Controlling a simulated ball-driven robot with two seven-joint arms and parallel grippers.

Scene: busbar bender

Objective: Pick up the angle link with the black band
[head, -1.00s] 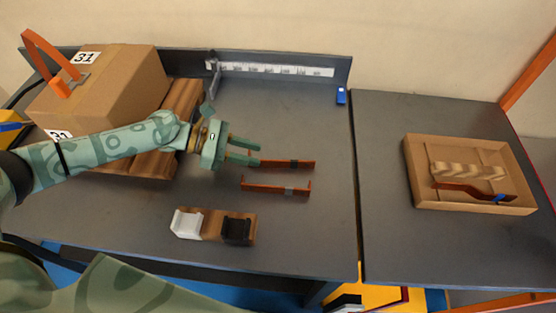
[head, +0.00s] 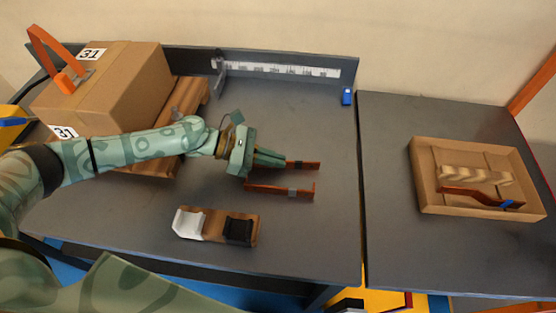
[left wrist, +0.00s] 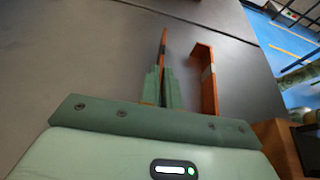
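The angle link with the black band (head: 308,165) is a thin copper-coloured strip lying on the dark table in the head view. Its near part is hidden by my left gripper (head: 284,161). The left wrist view also shows this link (left wrist: 163,46), on edge between the two green fingers (left wrist: 163,86). The fingers are closed against its sides, just short of the black band. A second link (head: 268,188), with a grey band, lies apart beside it and shows in the left wrist view too (left wrist: 207,85). My right gripper is not in view.
A wooden block with a white and a black holder (head: 214,228) stands in front. A large carton (head: 105,85) is at left. A tray (head: 424,185) at right holds a link with a blue band (head: 480,197). A ruler (head: 280,69) lines the back.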

